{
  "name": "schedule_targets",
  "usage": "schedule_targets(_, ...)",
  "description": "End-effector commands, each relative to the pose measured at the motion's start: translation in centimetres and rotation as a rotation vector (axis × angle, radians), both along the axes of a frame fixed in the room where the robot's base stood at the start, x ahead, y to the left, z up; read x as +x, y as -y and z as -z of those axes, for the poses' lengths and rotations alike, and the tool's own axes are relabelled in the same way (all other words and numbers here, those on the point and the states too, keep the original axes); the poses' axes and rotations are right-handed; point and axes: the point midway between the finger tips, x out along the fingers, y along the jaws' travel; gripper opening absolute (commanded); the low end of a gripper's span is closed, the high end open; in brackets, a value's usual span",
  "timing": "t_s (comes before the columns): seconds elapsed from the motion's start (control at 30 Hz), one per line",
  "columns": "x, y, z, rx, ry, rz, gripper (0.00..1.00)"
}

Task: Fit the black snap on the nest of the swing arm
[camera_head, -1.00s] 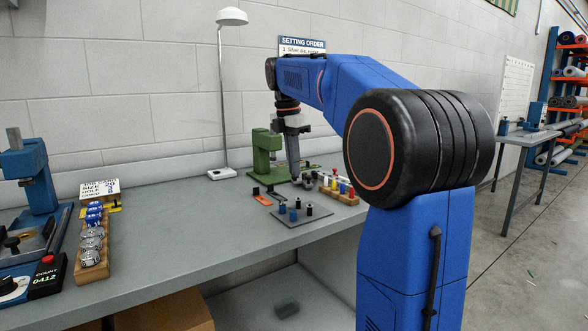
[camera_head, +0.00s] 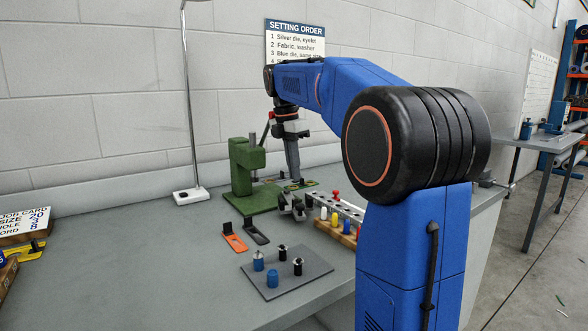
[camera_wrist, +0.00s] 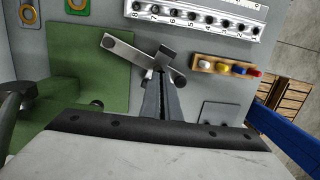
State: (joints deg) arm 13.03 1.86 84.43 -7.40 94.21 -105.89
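My gripper (camera_head: 296,178) points down just right of the green press (camera_head: 241,172). Its fingers (camera_wrist: 163,92) lie close together with only a thin dark line between them; I cannot make out anything held at the tips. In the wrist view a grey metal bar with a dark block, seemingly the swing arm (camera_wrist: 122,45), lies at the fingertips; I cannot tell whether they touch. Two black pieces with bright tops, one nearer the back (camera_head: 283,252) and one nearer the front (camera_head: 298,267), stand beside two blue ones (camera_head: 258,262) on a dark grey plate (camera_head: 310,285). I cannot tell which piece is the black snap.
An orange strip (camera_head: 235,242) and a black strip (camera_head: 256,235) lie before the press. A wooden block with coloured pegs (camera_head: 334,228) and a grey numbered rail (camera_wrist: 200,20) are at the right. A lamp stand (camera_head: 190,192) is behind.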

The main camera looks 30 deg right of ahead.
Motion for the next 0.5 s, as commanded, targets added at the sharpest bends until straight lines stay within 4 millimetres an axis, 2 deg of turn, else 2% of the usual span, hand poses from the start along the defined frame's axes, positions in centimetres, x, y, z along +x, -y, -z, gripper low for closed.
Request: schedule_targets(0.5, 0.0, 0.0, 3.4, 0.000, 0.000, -0.001, 0.00)
